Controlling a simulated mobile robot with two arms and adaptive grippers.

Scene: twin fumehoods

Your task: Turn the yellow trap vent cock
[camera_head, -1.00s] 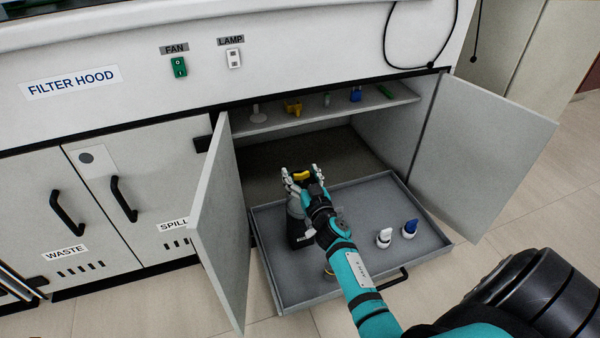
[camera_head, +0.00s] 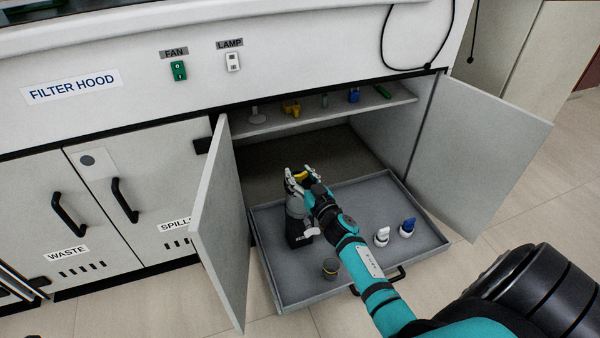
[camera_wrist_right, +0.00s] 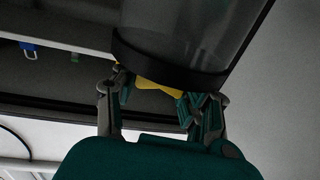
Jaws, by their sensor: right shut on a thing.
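The yellow trap vent cock (camera_head: 300,175) shows between the fingers of my right gripper (camera_head: 301,172) in the head view. It sits at the top of a grey trap with a dark base (camera_head: 298,238), standing in the pulled-out tray. In the right wrist view the yellow cock (camera_wrist_right: 160,88) lies between the fingers of the right gripper (camera_wrist_right: 162,100), against a dark band on a grey cylinder (camera_wrist_right: 185,35). The right gripper is shut on the cock, and the fingers partly hide it. My left gripper is not in view.
The grey tray (camera_head: 285,285) also holds a small dark jar with a yellow band (camera_head: 330,268), a white item (camera_head: 382,236) and a blue-and-white item (camera_head: 407,227). Open cabinet doors stand left (camera_head: 222,220) and right (camera_head: 478,150). A shelf (camera_head: 340,112) above holds several small items.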

